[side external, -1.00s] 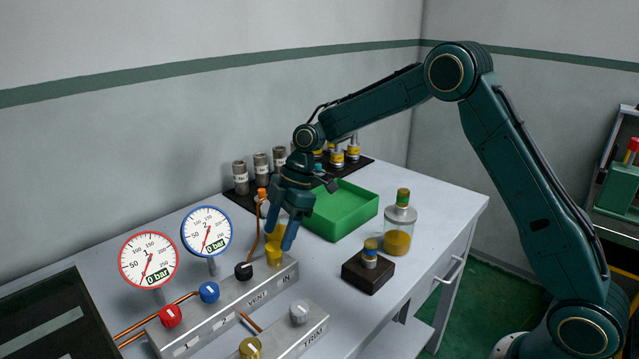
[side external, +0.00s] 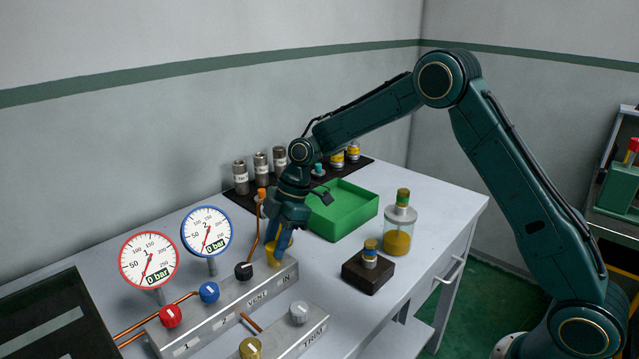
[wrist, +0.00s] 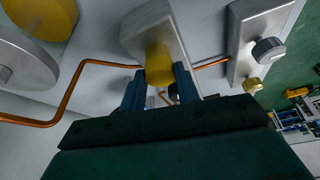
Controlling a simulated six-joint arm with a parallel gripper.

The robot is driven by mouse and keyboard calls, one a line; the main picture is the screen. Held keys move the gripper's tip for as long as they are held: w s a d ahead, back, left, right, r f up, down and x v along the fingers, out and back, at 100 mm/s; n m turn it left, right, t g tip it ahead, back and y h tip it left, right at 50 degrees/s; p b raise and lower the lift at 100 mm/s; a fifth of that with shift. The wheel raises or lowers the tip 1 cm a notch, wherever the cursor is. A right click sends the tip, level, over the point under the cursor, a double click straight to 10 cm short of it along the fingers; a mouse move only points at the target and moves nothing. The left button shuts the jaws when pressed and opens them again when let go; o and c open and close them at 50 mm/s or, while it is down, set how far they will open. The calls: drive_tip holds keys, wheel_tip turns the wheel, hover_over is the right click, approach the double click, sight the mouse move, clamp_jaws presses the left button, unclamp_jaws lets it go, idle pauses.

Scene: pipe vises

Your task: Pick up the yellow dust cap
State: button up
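The yellow dust cap (wrist: 158,65) sits on the IN end of the grey manifold block (wrist: 150,20). It also shows low between my fingers in the side view (side external: 271,254), where they partly hide it. My gripper (wrist: 159,80) points down over the cap, with one blue finger on each side of it. The gap between the fingers looks about as wide as the cap. I cannot tell whether the fingers press on it or stand slightly apart.
Black, blue and red knobs (side external: 244,271) and two gauges stand along the manifold. A copper pipe (wrist: 75,90) runs close beside it. A green tray (side external: 345,210), a jar (side external: 400,225) and a dark block (side external: 368,275) stand to the right. The TRIM block (side external: 285,335) lies in front.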

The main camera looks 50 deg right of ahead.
drive_tip(key=shift+c, duration=1)
drive_tip(key=shift+r, duration=0.1)
wheel_tip(320, 180, up, 20)
idle(0.8)
